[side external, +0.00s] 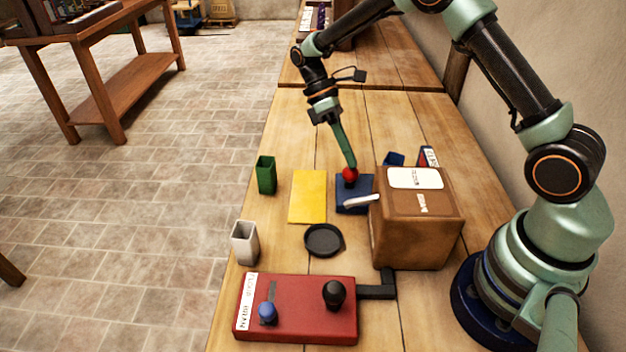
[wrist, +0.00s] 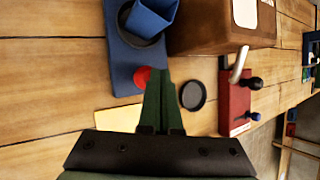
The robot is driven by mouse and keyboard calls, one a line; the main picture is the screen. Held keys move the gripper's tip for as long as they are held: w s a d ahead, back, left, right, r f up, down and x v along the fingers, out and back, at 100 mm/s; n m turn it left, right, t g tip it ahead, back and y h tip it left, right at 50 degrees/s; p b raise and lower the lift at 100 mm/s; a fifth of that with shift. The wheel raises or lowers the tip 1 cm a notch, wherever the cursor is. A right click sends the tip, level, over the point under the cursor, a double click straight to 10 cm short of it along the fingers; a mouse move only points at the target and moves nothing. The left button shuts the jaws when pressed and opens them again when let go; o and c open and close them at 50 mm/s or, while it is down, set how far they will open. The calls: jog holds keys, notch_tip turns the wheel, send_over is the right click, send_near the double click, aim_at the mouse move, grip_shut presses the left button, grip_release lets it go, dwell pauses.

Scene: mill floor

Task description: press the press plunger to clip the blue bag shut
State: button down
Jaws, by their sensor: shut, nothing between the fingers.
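A blue press base (side external: 354,197) stands on the bench left of a brown box, with a round red plunger knob (side external: 350,175) on it. In the wrist view the red knob (wrist: 141,76) is partly hidden by my fingers. An open blue bag (wrist: 152,16) stands on a dark round plate on the base. In the side view a blue piece (side external: 393,159), likely the bag, shows behind the brown box. My gripper (side external: 351,166) is shut and empty, its tips down at the red knob. I cannot tell whether they touch it.
The brown box (side external: 413,215) stands close right of the press, with a light handle between. Nearby are a yellow sheet (side external: 308,196), a black dish (side external: 323,240), a green container (side external: 266,175), a pale container (side external: 244,243) and a red box with knobs (side external: 296,308).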

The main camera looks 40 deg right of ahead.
aim_at(348, 167)
jog(key=shift+f, duration=0.85)
dwell(0.7)
jog(key=shift+r, duration=1.35)
jog(key=shift+r, duration=2.5)
jog(key=shift+r, duration=0.1)
